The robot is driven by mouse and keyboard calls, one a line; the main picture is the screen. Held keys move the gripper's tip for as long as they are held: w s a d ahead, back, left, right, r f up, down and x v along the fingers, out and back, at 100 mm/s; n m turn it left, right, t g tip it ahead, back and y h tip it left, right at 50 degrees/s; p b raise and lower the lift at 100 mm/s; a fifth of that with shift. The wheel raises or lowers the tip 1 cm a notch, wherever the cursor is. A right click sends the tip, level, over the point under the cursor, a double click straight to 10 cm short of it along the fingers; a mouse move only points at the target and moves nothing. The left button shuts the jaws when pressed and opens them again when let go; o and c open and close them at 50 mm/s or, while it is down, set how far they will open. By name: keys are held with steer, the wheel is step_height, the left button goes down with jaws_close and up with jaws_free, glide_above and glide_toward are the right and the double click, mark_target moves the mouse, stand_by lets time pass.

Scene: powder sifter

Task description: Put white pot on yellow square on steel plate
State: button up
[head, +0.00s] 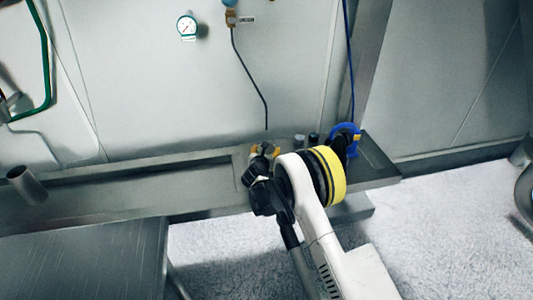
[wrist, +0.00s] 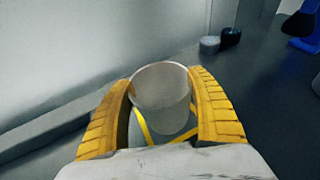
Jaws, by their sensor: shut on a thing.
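The white pot (wrist: 162,90) is an open round cup between the two yellow fingers of my gripper (wrist: 160,78) in the wrist view. The fingers are shut on its sides. Strips of the yellow square (wrist: 145,126) show below and beside the pot, on the grey steel plate (wrist: 252,85). I cannot tell whether the pot touches the plate. In the head view my gripper (head: 264,149) is over the bench, by the back wall. The pot is mostly hidden there by the gripper and arm.
A blue object (head: 346,136) stands on the bench right of my gripper. Small dark and grey cylinders (head: 306,141) stand near it. A thin dark tube (head: 254,85) hangs down the wall above my gripper. A metal cylinder (head: 27,185) is at the far left.

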steer(key=o, duration=1.2)
